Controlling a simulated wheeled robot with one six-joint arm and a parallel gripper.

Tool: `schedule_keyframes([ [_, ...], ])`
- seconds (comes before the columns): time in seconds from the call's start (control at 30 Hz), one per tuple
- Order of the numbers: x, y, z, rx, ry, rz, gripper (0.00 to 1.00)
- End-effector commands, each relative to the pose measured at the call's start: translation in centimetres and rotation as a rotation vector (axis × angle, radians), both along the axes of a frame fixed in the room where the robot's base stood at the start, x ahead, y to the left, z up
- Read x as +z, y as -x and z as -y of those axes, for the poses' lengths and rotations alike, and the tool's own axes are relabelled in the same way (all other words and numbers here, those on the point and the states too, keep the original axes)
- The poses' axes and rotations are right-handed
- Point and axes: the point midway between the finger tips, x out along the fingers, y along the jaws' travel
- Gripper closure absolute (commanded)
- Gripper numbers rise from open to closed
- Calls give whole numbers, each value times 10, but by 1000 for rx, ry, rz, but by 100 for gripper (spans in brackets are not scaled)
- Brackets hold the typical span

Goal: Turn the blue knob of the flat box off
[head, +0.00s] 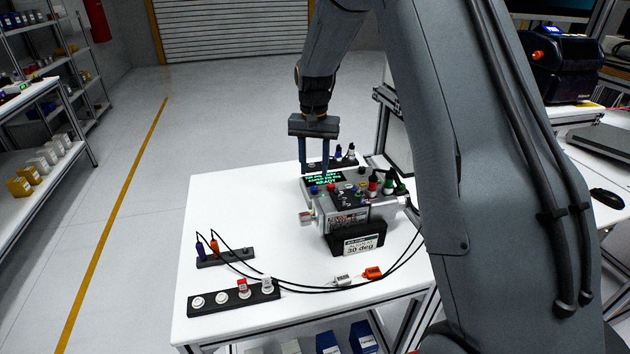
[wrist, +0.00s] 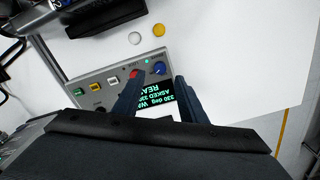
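The flat box (wrist: 104,88) is a grey panel with a dark screen of green text and a row of coloured buttons. Its blue knob (wrist: 157,69) sits at one end of the row, beside a lit green light. In the head view the blue knob (head: 314,190) shows at the box's left front corner, near the green-lit screen (head: 324,179). My gripper (head: 314,172) points down over the box. In the wrist view my gripper (wrist: 158,80) is open, with the knob showing between and just beyond the fingertips. I cannot tell contact or the knob's pointer angle.
Dark strips with pegs lie front left (head: 235,296) and behind.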

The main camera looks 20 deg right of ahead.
Motion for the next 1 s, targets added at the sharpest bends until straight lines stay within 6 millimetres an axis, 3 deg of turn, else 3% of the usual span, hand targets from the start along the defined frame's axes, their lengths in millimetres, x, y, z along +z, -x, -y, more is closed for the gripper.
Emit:
schedule_keyframes([
  [0.2, -34, 2, 0, 1, 0, -4, 62],
  [0.4, -54, 1, 0, 1, 0, 0, 62],
  [0.77, -59, 1, 0, 2, 0, 1, 62],
  [1.0, -59, 1, 0, 2, 0, 0, 100],
])
